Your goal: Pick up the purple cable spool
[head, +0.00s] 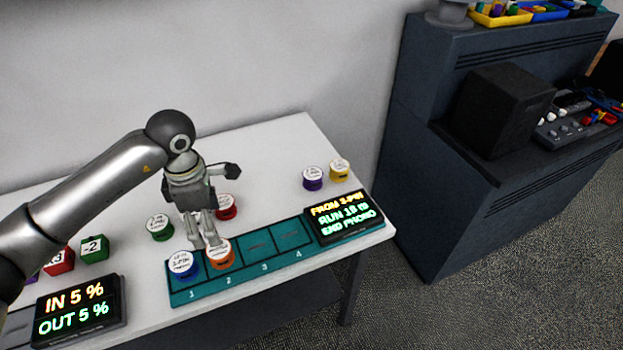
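The purple cable spool (313,183) stands upright with a white labelled top on the white table, toward its right back, beside a yellow spool (339,174). My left gripper (205,243) points down over the front of the table, well left of the purple spool. Its two fingers are apart, with a gap between them. One fingertip overlaps the orange spool (221,262) in the picture; I cannot tell whether it touches. The orange spool is at slot 2 of the teal tray (208,293), and a blue spool (183,273) is at slot 1. My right gripper is not in view.
A red spool (227,213) and a green spool (160,235) stand behind the tray. Slots 3 and 4 look empty. A sign (344,218) stands at the tray's right end, in front of the purple spool. Dark cabinets (410,170) stand to the right.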

